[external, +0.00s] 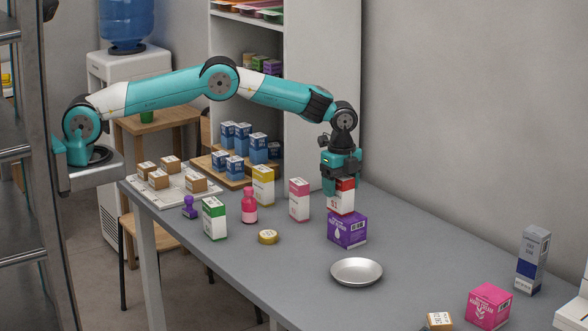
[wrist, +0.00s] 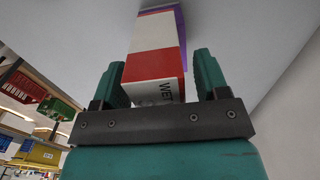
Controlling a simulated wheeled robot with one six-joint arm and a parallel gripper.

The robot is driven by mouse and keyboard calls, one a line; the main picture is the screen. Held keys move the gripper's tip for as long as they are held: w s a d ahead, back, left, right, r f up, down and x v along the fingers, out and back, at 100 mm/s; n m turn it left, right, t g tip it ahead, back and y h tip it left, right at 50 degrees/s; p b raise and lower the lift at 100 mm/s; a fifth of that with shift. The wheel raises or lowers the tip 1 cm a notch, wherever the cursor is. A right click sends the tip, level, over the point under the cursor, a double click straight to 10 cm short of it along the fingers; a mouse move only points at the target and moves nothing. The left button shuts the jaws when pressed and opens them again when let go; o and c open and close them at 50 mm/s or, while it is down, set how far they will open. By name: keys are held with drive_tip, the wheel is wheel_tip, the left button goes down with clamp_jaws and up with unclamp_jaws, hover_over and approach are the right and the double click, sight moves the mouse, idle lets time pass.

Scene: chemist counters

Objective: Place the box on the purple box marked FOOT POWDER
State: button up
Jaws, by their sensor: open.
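A red and white box (external: 342,200) stands upright on top of the purple box (external: 347,232) on the grey counter. My gripper (external: 342,182) is above it, pointing down, with its fingers around the upper part of the red and white box. In the wrist view the red and white box (wrist: 155,52) lies between the two fingers of my gripper (wrist: 160,78), with a gap visible on each side. The jaws are open. A strip of the purple box (wrist: 181,28) shows beyond it. The marking on the purple box is too small to read.
A metal dish (external: 356,272) lies just in front of the purple box. A pink and white box (external: 299,200) and a yellow and white box (external: 263,186) stand to the left. A magenta box (external: 489,305) and a grey-blue box (external: 532,260) stand to the right. The wall runs behind.

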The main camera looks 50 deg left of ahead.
drive_tip(key=shift+r, duration=0.1)
wheel_tip(320, 180, up, 12)
drive_tip(key=shift+f+b, duration=0.1)
drive_tip(key=shift+b, duration=1)
drive_tip(key=s+a+r+n, duration=0.1)
drive_tip(key=a+r+n, duration=0.3)
drive_tip(key=a, duration=0.5)
drive_tip(key=s+a+r+n, duration=0.1)
drive_tip(key=a+r+n, duration=0.3)
drive_tip(key=a, duration=0.6)
drive_tip(key=s+a+r+n+t+y, duration=0.1)
drive_tip(key=s+a+r+n, duration=0.2)
drive_tip(key=s+a+n, duration=0.65)
drive_tip(key=s+a+f+n+y, duration=0.1)
drive_tip(key=s+a+n, duration=0.1)
drive_tip(key=s+a, duration=0.3)
drive_tip(key=s+a+f+n+y, duration=0.1)
drive_tip(key=s+a+n, duration=0.2)
drive_tip(key=s, duration=1)
drive_tip(key=s+a+f+n+g+y, duration=0.1)
drive_tip(key=s+a+n, duration=0.1)
drive_tip(key=s+a, duration=0.7)
drive_tip(key=shift+f+n, duration=0.15)
drive_tip(key=shift+n, duration=0.2)
